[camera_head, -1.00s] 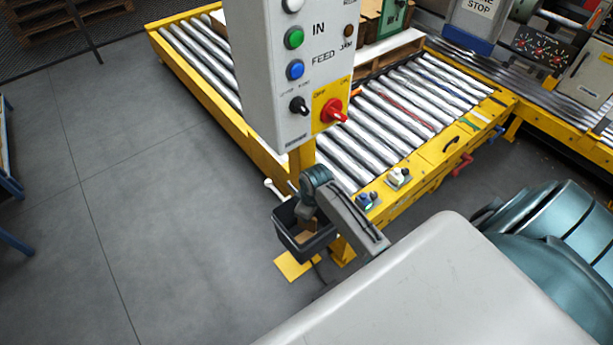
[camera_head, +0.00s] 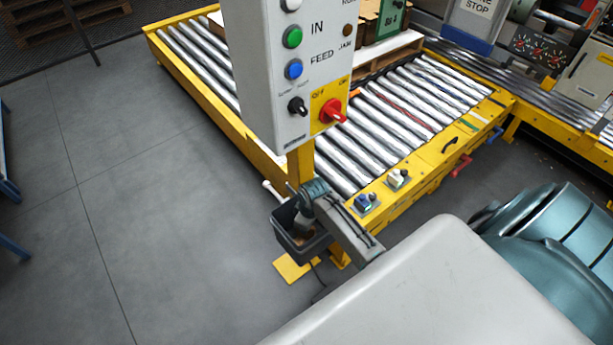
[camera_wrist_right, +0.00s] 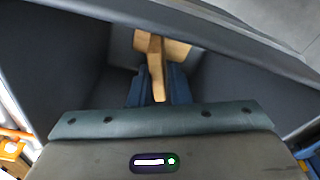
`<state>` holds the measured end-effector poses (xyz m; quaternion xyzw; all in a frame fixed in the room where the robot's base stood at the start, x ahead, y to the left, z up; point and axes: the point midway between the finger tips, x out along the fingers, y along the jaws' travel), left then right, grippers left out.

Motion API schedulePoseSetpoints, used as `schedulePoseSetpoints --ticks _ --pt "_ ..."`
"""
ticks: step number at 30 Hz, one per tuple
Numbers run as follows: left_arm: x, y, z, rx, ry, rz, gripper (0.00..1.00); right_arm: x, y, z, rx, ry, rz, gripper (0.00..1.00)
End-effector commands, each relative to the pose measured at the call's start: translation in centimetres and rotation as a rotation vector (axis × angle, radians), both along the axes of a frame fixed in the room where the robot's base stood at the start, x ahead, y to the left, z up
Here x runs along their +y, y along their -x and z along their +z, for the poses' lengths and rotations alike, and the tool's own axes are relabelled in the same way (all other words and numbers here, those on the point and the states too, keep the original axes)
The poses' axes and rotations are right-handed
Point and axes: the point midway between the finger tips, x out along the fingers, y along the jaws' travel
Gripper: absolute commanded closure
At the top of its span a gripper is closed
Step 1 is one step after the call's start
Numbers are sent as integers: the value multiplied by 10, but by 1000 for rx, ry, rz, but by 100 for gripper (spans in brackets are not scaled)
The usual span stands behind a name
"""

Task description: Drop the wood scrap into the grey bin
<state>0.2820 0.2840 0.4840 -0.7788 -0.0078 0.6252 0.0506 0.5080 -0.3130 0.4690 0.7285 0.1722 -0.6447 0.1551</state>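The grey bin (camera_head: 300,250) hangs by the yellow post at the conveyor's near corner, its open top facing up. My right gripper (camera_wrist_right: 158,74) points down into the bin, whose dark inner walls (camera_wrist_right: 55,60) surround it in the right wrist view. The light brown wood scrap (camera_wrist_right: 176,48) lies between the fingers, one part running back toward the palm and another crosswise beyond the tips. The fingers appear shut on it. In the head view my right wrist hides part of the bin, and only dim brown shows inside. My left gripper is not in view.
A grey control panel (camera_head: 290,80) with buttons and a red switch stands above the bin. The yellow roller conveyor (camera_head: 400,115) lies behind, with small switch boxes (camera_head: 366,203) on its edge. Open floor (camera_head: 160,220) lies to the left.

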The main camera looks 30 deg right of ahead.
Motion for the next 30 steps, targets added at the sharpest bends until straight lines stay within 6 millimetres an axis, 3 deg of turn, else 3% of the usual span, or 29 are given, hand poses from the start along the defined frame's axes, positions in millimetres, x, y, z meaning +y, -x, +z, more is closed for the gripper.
schedulePoseSetpoints --ticks 2,14,16,21,30 --pt "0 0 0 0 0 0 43 0 0 0 0 0 0 67" --pt "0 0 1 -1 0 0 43 0 0 8 -1 0 0 66" --pt "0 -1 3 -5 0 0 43 -1 1 19 -2 0 0 66" --pt "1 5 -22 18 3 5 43 -3 4 56 -4 1 1 66" --pt "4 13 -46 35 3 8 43 -6 11 112 -1 0 0 66"
